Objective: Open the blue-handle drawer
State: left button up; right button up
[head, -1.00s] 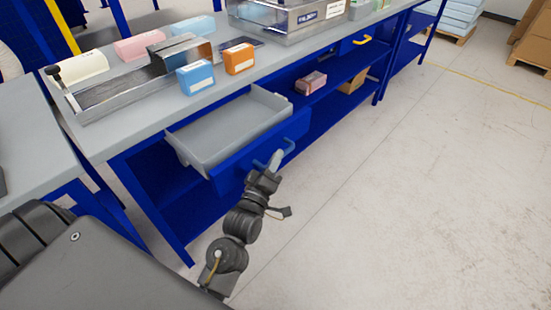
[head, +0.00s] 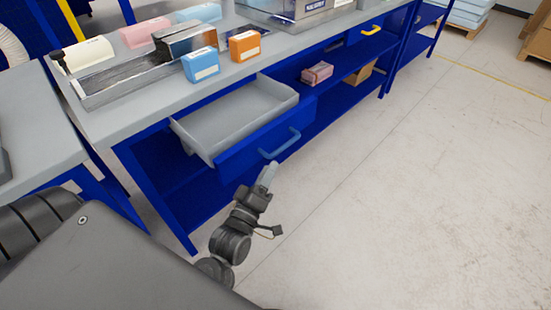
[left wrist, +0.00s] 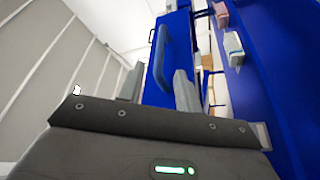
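The drawer (head: 236,115) is pulled out of the bench, its grey tray empty and its blue front facing me. Its blue handle (head: 280,147) is a bar on that front; the handle also shows in the left wrist view (left wrist: 160,52). My left gripper (head: 267,176) is just below and in front of the handle, apart from it. In the left wrist view its two fingers (left wrist: 158,86) stand apart with nothing between them, and the handle lies beyond the tips. My right gripper is not in view.
The grey bench top (head: 115,105) carries a metal fixture (head: 140,72), a blue box (head: 201,65), an orange box (head: 244,46) and other foam-like blocks. A yellow handle (head: 371,30) is farther along. A pink box (head: 317,73) sits on the lower shelf.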

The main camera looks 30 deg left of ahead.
pick_arm(q)
jog(key=shift+v, duration=1.55)
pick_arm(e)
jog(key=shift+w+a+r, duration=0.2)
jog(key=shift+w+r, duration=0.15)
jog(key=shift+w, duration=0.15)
